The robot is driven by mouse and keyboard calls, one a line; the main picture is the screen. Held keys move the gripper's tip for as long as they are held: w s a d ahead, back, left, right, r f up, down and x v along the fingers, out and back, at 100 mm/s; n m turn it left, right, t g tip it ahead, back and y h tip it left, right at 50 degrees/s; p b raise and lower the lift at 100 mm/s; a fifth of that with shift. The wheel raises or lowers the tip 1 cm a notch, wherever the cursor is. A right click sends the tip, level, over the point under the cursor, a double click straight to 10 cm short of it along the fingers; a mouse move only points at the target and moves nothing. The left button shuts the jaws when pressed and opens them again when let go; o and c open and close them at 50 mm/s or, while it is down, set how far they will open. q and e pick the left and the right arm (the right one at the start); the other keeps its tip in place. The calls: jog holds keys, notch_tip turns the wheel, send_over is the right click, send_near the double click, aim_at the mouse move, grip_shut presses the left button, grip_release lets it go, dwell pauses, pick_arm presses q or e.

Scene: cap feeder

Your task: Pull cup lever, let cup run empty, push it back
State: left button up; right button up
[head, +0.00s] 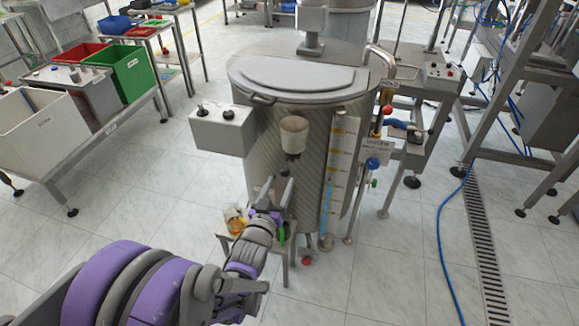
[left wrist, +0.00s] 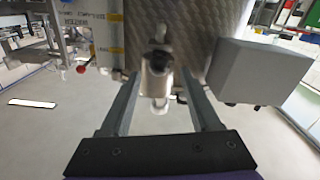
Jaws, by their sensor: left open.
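The pale cup (head: 294,133) is mounted on the front of the large metal tank (head: 262,135). A small dark fitting (head: 293,156) shows under it, which looks like the lever. My left gripper (head: 279,184) is open and empty, just below and in front of the cup, with its fingers pointing at the tank. In the left wrist view, the cup fitting (left wrist: 158,62) lies between the two spread fingertips (left wrist: 161,76), and no contact shows. I cannot make out the lever clearly there, nor what the cup holds. My right gripper is not in view.
A grey control box (head: 223,129) sticks out left of the cup; it also shows in the left wrist view (left wrist: 262,72). A level gauge (head: 336,175) stands on the right. A small stool (head: 283,250) with small items is under my gripper. The floor in front is mostly clear.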

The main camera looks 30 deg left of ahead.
aim_at(288, 165)
pick_arm(q)
jog(key=x, duration=0.8)
jog(key=shift+d, duration=0.1)
grip_shut()
dwell(1.2)
